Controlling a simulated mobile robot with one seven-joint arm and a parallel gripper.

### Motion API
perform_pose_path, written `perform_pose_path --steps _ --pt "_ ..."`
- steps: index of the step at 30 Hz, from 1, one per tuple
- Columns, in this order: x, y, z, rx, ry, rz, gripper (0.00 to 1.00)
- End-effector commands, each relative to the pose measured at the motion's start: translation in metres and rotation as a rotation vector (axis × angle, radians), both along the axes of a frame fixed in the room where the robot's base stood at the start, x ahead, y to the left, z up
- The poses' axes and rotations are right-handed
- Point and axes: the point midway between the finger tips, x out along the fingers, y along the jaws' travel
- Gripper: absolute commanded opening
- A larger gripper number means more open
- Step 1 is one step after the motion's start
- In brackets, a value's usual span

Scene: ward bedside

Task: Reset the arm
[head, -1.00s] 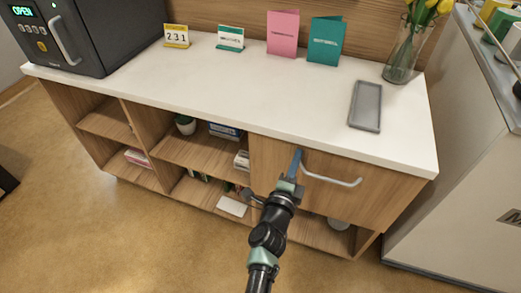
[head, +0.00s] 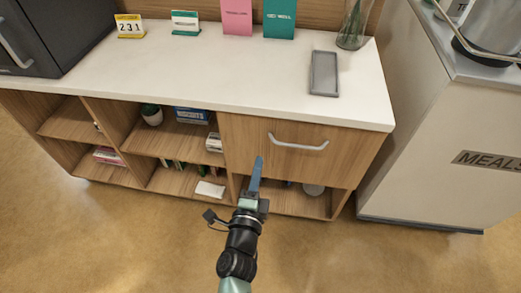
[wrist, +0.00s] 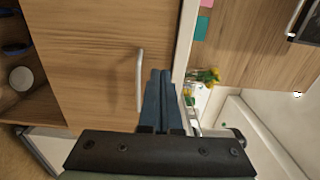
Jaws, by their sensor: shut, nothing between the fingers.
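My gripper (head: 257,170) points up toward the cabinet in the head view, in front of and below the drawer. Its blue fingers are together with nothing between them, and they also show closed in the wrist view (wrist: 160,85). The wooden drawer front (head: 245,135) is closed. Its pale bar handle (head: 298,145) lies up and to the right of my fingertips in the head view. In the wrist view the handle (wrist: 139,80) shows just left of the fingers. My gripper looks apart from it.
The white counter (head: 200,70) holds a grey tray (head: 324,74), cards, a calendar (head: 130,27) and a glass vase (head: 354,25). Open shelves (head: 175,140) with small items lie left of the drawer. A meals cart (head: 430,140) stands at the right. The floor in front is clear.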

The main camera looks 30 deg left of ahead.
Motion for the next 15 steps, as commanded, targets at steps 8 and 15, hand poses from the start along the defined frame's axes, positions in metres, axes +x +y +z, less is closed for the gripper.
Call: perform_pose_path --steps 8,15 --pt "-0.019 -0.005 0.000 -0.001 0.000 0.000 0.00" --pt "-0.018 -0.005 0.001 -0.001 -0.002 0.000 0.00"
